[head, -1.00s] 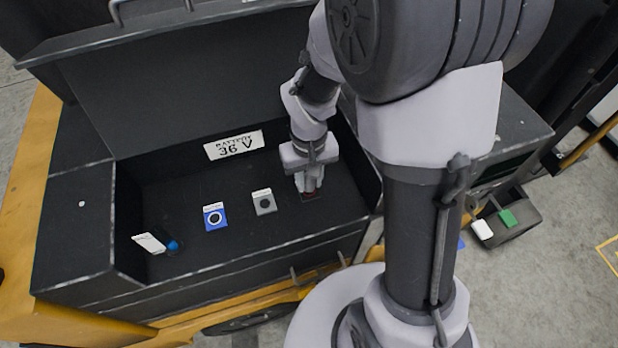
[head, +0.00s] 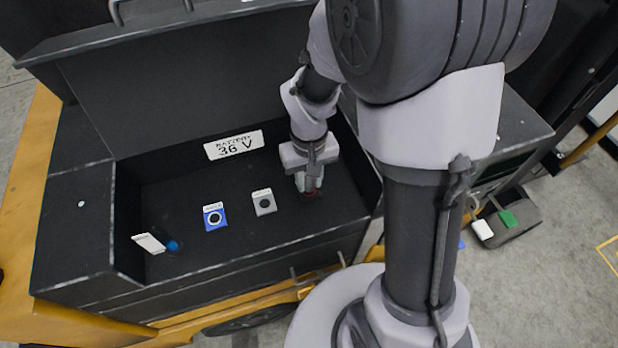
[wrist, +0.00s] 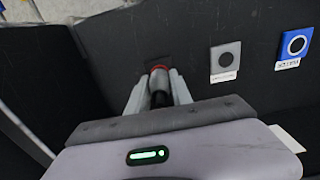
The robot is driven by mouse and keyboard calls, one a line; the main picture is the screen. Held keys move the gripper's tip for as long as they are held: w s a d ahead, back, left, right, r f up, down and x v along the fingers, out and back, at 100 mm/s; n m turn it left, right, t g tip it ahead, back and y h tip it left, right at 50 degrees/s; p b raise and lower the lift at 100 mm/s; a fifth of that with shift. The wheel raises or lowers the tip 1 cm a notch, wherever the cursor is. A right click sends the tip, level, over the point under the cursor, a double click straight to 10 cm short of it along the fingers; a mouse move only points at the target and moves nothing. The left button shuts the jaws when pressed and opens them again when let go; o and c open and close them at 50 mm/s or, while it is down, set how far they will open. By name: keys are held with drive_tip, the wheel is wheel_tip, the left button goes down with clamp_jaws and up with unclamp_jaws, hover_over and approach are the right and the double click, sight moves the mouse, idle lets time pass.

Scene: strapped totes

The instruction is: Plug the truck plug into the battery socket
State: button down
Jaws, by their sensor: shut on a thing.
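My gripper (head: 309,188) reaches down into the right part of the dark battery compartment. In the wrist view, its two grey fingers (wrist: 157,88) are shut on a dark round plug (wrist: 161,98), which I take to be the truck plug. A red ring (wrist: 158,68) and a dark piece show just past the fingertips, at the plug's far end. They may be a red socket; I cannot tell whether the plug is inside it or only touching. The fingers hide most of the plug. The battery socket is not clearly identifiable.
A grey socket plate (head: 264,202) and a blue one (head: 214,217) lie left of my gripper. A white tag (head: 149,243) and blue-tipped connector (head: 172,246) lie at far left. The 36 V label (head: 234,145) is on the back wall.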

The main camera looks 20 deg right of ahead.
drive_tip(key=shift+f+b, duration=0.55)
drive_tip(key=shift+f, duration=0.1)
idle(0.4)
drive_tip(key=c, duration=1.1)
unclamp_jaws()
drive_tip(key=shift+o, duration=0.2)
drive_tip(key=shift+r, duration=0.15)
wheel_tip(320, 180, up, 17)
drive_tip(key=p, duration=0.5)
drive_tip(key=shift+p, duration=0.3)
